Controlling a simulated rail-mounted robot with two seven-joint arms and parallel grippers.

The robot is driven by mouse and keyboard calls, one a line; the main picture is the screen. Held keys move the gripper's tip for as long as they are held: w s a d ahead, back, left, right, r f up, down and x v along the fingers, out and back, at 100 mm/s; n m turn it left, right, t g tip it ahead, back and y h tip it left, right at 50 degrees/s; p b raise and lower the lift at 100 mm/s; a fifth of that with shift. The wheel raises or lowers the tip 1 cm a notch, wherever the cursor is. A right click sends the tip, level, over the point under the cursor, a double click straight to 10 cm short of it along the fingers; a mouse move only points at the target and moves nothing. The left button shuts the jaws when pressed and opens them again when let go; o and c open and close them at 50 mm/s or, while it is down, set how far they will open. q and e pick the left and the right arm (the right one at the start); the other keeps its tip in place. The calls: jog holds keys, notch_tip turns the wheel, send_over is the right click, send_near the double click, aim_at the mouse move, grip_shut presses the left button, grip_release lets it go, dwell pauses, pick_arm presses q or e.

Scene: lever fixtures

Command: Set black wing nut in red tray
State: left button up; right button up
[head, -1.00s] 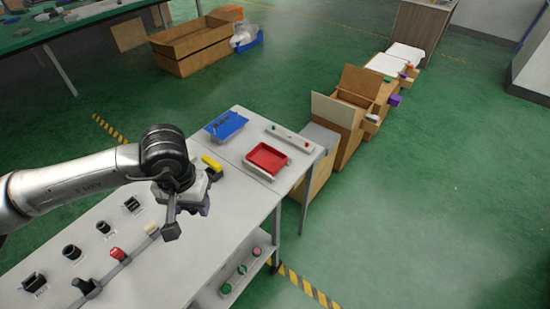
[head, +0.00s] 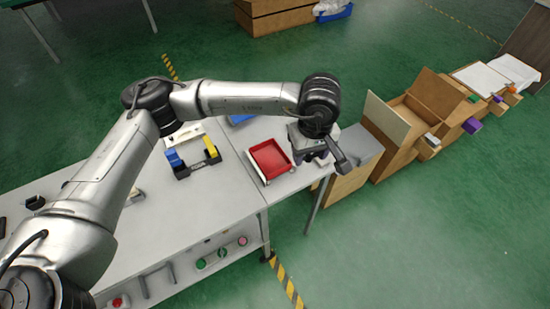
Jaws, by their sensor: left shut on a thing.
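The red tray (head: 267,163) lies on the right part of the grey worktable and looks empty where it shows. My left gripper (head: 303,157) is at the tray's right edge, above the table, with its wrist bent down. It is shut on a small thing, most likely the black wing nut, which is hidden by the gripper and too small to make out. I cannot tell whether the gripper is over the tray's rim or just beside it. My right gripper is not in view.
A black fixture with blue and yellow blocks (head: 188,160) stands left of the tray. A blue tray (head: 240,119) is partly hidden behind my arm. Wooden boxes (head: 408,125) stand on the floor to the right. The table (head: 215,200) is bare in front of the fixture.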

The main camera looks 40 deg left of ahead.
pick_arm(q)
jog(key=n, duration=0.3)
jog(key=f+n, duration=0.1)
jog(key=n, duration=0.1)
jog(key=shift+w, duration=0.3)
jog(key=n, duration=0.3)
jog(key=shift+w+f, duration=0.15)
jog(key=shift+f, duration=0.15)
jog(key=f+n, duration=0.1)
jog(key=n, duration=3)
send_over(270, 161)
notch_tip(270, 161, down, 16)
jog(key=shift+r, duration=0.25)
jog(key=shift+f+b, duration=0.5)
jog(key=shift+f, duration=1.5)
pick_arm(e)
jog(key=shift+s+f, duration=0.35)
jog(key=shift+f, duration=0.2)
pick_arm(q)
jog(key=shift+w, duration=0.1)
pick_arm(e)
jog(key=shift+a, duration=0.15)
